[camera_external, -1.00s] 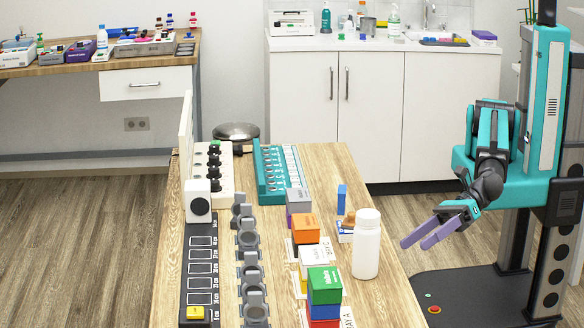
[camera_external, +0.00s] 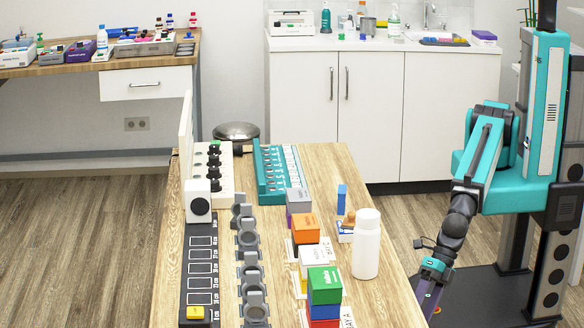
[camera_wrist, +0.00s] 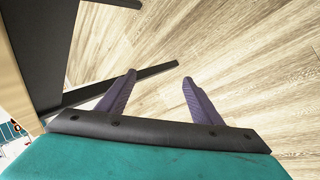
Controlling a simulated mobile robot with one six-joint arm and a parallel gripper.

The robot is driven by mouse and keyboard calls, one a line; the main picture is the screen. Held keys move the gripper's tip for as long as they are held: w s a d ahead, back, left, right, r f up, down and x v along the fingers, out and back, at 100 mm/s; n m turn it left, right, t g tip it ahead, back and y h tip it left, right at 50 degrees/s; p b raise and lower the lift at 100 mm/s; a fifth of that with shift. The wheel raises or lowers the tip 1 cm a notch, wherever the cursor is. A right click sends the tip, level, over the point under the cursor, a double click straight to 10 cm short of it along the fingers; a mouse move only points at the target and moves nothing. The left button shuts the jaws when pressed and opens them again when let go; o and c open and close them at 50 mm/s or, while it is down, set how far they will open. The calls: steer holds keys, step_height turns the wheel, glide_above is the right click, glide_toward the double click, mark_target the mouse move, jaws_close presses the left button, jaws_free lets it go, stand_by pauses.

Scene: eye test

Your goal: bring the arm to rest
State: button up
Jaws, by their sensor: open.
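My gripper (camera_external: 428,298) hangs low and points down, to the right of the wooden table's front right part, above or beside my dark base. In the wrist view the two purple fingers of my gripper (camera_wrist: 158,88) are spread apart with nothing between them. Wood floor (camera_wrist: 225,50) shows beyond the fingers. My arm is bent, with its upper link sloping down from the teal column and the wrist below it.
The wooden table (camera_external: 392,290) stands left of my arm. A white bottle (camera_external: 366,250) is near its right edge. Stacked blocks with a green block (camera_external: 325,283) on top, an orange block (camera_external: 306,228) and a teal rack (camera_external: 268,172) stand on it. Floor is free behind.

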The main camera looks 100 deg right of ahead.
steer(key=w+d+f+m+g+h+p, duration=0.15)
steer(key=d+f+m, duration=0.35)
steer(key=d, duration=0.5)
steer(key=w+d+f+m+g+h, duration=0.15)
steer(key=d+f+m, duration=0.35)
steer(key=d, duration=0.6)
steer(key=w+d+f+m+g+h+p, duration=0.1)
steer(key=d+f+m+h, duration=0.15)
steer(key=d+f, duration=0.6)
steer(key=s+d+f+m+g, duration=0.1)
steer(key=s+d+m, duration=0.3)
steer(key=d, duration=0.4)
steer(key=s+d+f+m+g+p, duration=0.1)
steer(key=s+d+m+g, duration=0.2)
steer(key=s+d+m, duration=0.2)
steer(key=s+d+f+m+g+p, duration=0.1)
steer(key=s+d+m, duration=0.3)
steer(key=d, duration=0.8)
steer(key=shift+s+f+m+g, duration=0.2)
steer(key=shift+s+m+g, duration=0.15)
steer(key=shift+s+g, duration=0.65)
